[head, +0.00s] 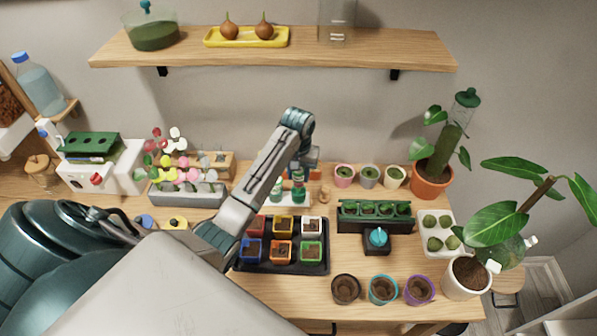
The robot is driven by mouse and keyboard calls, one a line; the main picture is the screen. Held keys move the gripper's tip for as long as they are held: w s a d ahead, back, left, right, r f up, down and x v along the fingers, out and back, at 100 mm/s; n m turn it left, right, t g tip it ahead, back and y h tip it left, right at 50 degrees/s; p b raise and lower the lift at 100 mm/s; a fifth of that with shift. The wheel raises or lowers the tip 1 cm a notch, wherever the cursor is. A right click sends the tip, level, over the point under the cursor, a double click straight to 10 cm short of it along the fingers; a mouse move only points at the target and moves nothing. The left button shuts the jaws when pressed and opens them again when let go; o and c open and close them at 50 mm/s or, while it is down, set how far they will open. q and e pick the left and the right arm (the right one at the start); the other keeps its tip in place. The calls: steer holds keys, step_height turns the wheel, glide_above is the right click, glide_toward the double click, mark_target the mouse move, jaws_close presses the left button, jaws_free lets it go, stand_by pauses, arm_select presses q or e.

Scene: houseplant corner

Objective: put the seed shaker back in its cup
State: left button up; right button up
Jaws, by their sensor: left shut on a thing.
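My left arm reaches in from the left and bends down at its far end. My left gripper (299,168) points down near the back middle of the table and is partly hidden by its own arm links. It is shut on a small green container with a pale band, which looks like the seed shaker (298,189). I cannot make out the shaker's cup for certain. My right gripper is not in view.
A black tray of coloured pots (322,255) lies in front of the gripper. A green planter (375,208) and small pots (369,176) stand to the right. A flower rack (187,192) stands left. A wooden shelf (290,56) hangs above. Leafy plants crowd the right edge.

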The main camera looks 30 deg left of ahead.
arm_select(q)
steer(key=shift+f, duration=1.3)
steer(key=o, duration=1.5)
steer(key=shift+r, duration=3.55)
steer(key=shift+f, duration=0.1)
